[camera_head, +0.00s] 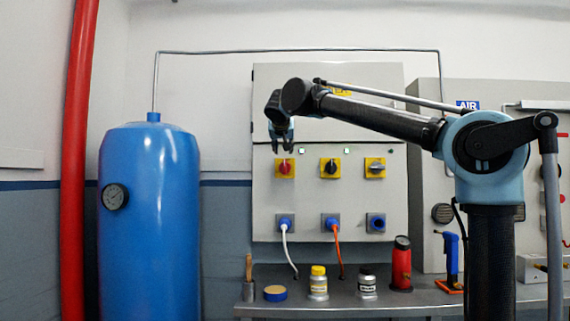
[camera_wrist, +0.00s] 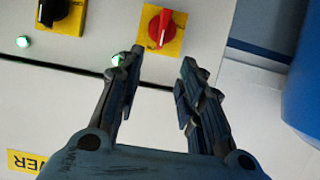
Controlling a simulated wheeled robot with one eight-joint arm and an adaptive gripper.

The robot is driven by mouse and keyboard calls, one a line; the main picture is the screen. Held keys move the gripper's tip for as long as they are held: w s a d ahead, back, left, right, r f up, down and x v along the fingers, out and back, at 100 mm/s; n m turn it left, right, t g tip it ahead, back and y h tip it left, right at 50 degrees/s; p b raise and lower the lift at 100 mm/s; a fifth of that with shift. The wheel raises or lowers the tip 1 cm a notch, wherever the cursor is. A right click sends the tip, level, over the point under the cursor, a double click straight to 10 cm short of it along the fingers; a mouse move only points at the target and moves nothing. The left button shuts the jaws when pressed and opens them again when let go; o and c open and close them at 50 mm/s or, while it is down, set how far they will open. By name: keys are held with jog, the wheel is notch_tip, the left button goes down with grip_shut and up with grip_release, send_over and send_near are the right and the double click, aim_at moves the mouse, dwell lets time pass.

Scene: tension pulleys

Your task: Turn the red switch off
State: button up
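The red switch (camera_head: 285,168) is a rotary knob on a yellow square plate, at the left of a row of three on the grey cabinet. In the head view its handle looks about upright. In the wrist view the red switch (camera_wrist: 161,27) appears at the top, just beyond my fingertips, with its handle slightly tilted. My gripper (camera_head: 281,145) is just above the switch in the head view, fingers pointing down. In the wrist view my gripper (camera_wrist: 160,65) is open, with nothing between its fingers. No contact with the switch shows.
Sockets with white and orange cables are below. A blue tank (camera_head: 150,220) stands left. A bench (camera_head: 390,298) holds jars and a red bottle (camera_head: 401,264).

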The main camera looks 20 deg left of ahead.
aim_at(285, 166)
jog(key=x, duration=1.1)
jog(key=shift+w, duration=0.3)
